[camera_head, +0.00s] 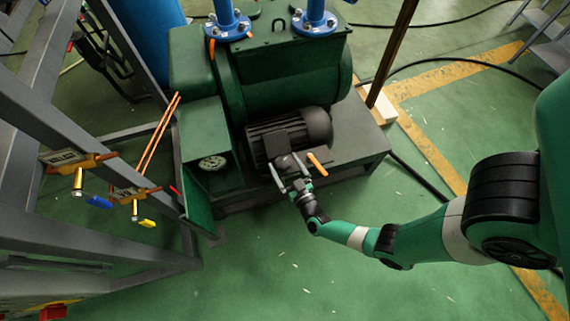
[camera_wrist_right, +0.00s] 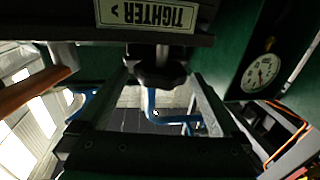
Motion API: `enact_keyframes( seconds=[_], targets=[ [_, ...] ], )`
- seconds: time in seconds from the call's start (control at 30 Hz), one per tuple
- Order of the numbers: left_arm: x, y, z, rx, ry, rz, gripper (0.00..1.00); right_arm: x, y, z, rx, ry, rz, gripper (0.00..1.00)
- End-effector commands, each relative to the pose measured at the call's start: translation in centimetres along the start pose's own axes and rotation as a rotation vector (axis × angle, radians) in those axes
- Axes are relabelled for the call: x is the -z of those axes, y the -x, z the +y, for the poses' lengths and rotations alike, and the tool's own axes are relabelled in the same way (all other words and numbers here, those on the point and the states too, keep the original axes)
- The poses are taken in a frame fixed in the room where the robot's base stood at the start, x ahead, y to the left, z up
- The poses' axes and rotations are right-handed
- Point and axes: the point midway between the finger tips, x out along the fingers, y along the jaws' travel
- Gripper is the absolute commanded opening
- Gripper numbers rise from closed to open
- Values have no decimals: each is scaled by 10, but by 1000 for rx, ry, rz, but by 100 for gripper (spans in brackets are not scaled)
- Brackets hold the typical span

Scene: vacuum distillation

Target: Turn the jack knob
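The jack knob (camera_wrist_right: 157,68) is a dark, lobed knob under a plate marked "TIGHTER" (camera_wrist_right: 147,14), which reads upside down in the right wrist view. My right gripper (camera_wrist_right: 160,80) has its two fingers spread, one on each side of the knob. I cannot tell whether they touch it. In the head view my right gripper (camera_head: 288,168) is at the front of the black motor (camera_head: 290,133), with its fingers apart. The knob cannot be made out there. My left gripper is in neither view.
An orange handle (camera_head: 317,163) sticks out just right of my right gripper. A round gauge (camera_wrist_right: 261,73) is to the right in the wrist view. The green floor in front is open.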

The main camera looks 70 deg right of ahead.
Motion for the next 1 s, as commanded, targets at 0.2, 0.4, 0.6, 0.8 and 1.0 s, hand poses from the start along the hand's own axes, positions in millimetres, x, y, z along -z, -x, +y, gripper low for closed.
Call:
enact_keyframes(
  seconds=[0.2, 0.4, 0.6, 0.8, 1.0],
  targets=[
    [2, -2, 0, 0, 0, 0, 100, 0, 6, -1, 2, 0, -2, 100],
    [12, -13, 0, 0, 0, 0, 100, 3, 41, -3, 10, 0, -4, 100],
    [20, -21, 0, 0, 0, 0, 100, 2, 81, -3, 13, 0, -2, 100],
    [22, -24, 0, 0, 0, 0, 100, 1, 106, -3, 8, -2, -1, 100],
    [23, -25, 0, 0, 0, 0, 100, 0, 116, 0, 2, 0, -1, 100]
  ],
)
